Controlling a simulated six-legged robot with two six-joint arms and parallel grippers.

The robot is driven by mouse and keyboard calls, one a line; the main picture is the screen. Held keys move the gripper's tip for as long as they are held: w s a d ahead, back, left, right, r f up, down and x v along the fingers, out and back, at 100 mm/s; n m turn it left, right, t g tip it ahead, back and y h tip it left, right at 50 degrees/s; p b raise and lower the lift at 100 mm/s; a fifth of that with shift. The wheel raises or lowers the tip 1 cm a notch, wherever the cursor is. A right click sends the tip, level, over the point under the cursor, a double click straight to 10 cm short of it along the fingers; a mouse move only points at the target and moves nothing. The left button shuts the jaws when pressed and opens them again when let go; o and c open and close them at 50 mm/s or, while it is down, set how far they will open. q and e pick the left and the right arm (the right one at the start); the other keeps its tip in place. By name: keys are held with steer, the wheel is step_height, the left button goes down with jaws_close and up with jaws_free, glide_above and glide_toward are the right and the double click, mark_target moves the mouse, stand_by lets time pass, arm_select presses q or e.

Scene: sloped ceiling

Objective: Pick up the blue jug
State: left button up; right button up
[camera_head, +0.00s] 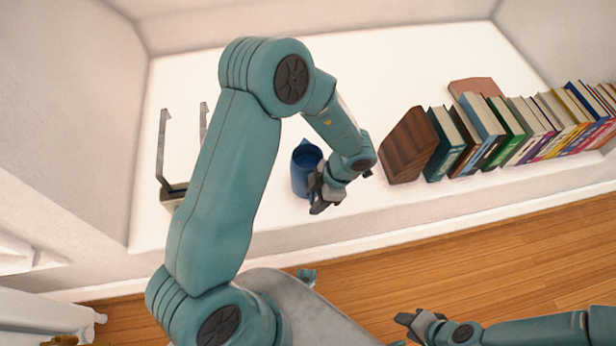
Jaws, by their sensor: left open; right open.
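The blue jug (302,172) stands upright on the white ledge, near the middle of the picture. My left gripper (318,203) is at the jug's lower right side, and its open jaws partly cover the jug there. I cannot tell whether the fingers touch it. My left arm arches over from the left, hiding part of the ledge. My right gripper (404,320) is open and empty, low over the wooden floor at the bottom right, well away from the jug.
A brown wooden block (408,147) and a row of books (490,130) stand on the white ledge (400,70) right of the jug. A metal-pronged object (172,190) stands left of my arm. The ledge behind the jug is clear. Wooden floor (480,245) lies in front.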

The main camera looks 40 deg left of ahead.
arm_select(q)
jaws_close()
steer(key=shift+w, duration=0.1)
stand_by(1.2)
